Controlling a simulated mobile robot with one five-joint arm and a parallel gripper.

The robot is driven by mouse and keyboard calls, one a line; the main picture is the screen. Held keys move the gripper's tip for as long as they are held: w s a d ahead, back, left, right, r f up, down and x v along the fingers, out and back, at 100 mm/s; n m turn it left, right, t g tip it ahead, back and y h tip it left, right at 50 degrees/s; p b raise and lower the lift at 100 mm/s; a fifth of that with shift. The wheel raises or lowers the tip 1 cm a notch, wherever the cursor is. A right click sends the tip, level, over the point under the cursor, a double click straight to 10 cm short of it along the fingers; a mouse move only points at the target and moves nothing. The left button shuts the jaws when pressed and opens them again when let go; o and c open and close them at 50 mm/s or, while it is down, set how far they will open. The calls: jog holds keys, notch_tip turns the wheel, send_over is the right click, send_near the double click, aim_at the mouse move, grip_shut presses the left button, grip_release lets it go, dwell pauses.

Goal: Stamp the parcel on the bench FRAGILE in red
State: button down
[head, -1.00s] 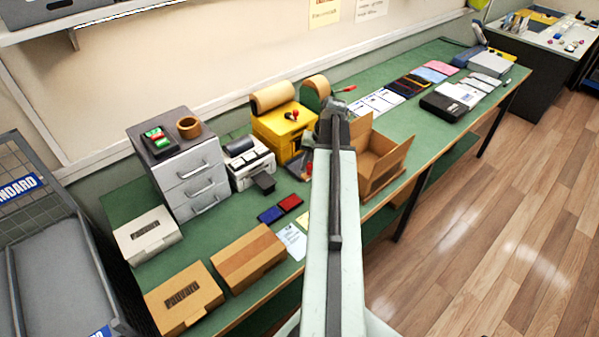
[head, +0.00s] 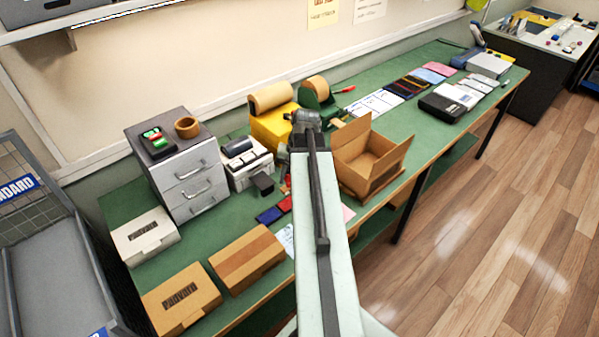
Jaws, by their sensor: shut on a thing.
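My arm reaches over the bench and hides most of my gripper (head: 287,172). The gripper is shut on a small red thing that looks like a stamp, mostly hidden. It is above and near a red ink pad (head: 285,205), partly covered by my arm. A blue ink pad (head: 268,215) lies left of the red one.
An open carton (head: 382,163) stands right of my arm. A wire cage cart (head: 55,265) is at the left. Floor is clear at right.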

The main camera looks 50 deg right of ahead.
aim_at(289, 190)
jog(key=shift+s+d+b+x, duration=0.15)
jog(key=shift+b+x, duration=0.85)
jog(key=shift+s+d+b+x, duration=0.1)
jog(key=shift+s+b+x, duration=0.1)
jog(key=shift+b+x, duration=0.8)
jog(key=shift+s+d+b+x, duration=0.15)
jog(key=shift+b+x, duration=0.8)
jog(key=shift+b, duration=0.05)
jog(key=shift+s+a+f+b, duration=0.1)
jog(key=shift+f+b, duration=0.4)
jog(key=shift+f, duration=0.1)
jog(key=p+v, duration=0.4)
jog(key=p, duration=0.1)
jog(key=w+a+p+v, duration=0.1)
jog(key=p+v, duration=0.1)
jog(key=v, duration=0.1)
jog(key=shift+w+r, duration=0.15)
jog(key=shift+f, duration=0.25)
